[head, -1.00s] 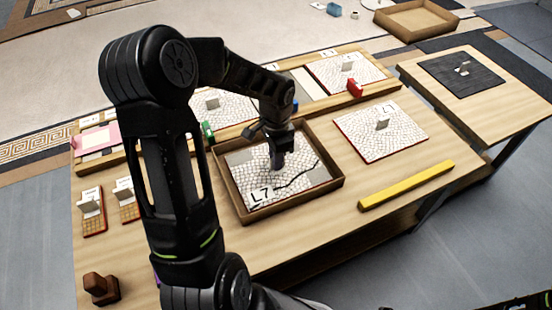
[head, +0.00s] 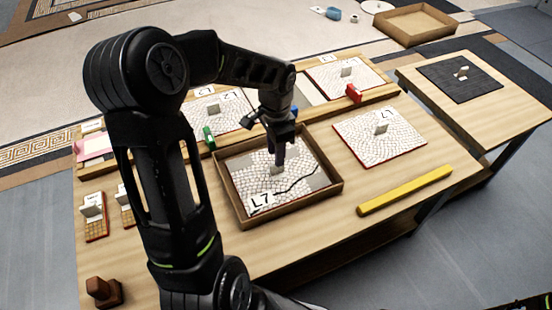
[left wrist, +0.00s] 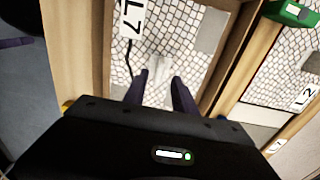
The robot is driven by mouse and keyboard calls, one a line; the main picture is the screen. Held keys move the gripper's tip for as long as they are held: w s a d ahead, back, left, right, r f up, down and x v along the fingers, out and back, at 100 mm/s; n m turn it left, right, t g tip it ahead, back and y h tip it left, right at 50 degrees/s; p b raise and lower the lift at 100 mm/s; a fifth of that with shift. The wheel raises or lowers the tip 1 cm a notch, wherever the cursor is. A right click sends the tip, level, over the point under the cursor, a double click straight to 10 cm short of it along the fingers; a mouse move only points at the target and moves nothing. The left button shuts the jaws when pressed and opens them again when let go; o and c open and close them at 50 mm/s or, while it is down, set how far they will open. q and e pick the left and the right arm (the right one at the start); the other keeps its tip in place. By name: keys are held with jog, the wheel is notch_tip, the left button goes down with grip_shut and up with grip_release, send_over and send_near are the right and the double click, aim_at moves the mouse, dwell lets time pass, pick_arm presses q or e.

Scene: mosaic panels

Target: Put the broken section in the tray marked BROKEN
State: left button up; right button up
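The cracked mosaic panel L7 (head: 262,188) lies in a brown wooden tray (head: 238,221) on the table; a dark crack line runs across its lower right part. It has a pale upright grip block, which shows in the left wrist view (left wrist: 160,68). My left gripper (head: 278,163) points down over the panel at this block. In the left wrist view its fingers (left wrist: 159,88) are apart, with the block between and just beyond their tips. Another brown tray (head: 386,31) stands empty beyond the table. I can read no BROKEN mark. My right gripper is out of view.
Panel L1 (head: 375,148) lies right of the tray. A yellow bar (head: 405,190) lies along the table's right part. A rack of panels with a green clip (head: 208,137) and a red clip (head: 353,93) runs behind. A side table holds a dark mat (head: 445,86).

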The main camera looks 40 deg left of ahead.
pick_arm(q)
notch_tip(320, 180, up, 7)
jog(key=p, duration=0.1)
jog(key=shift+f, duration=0.2)
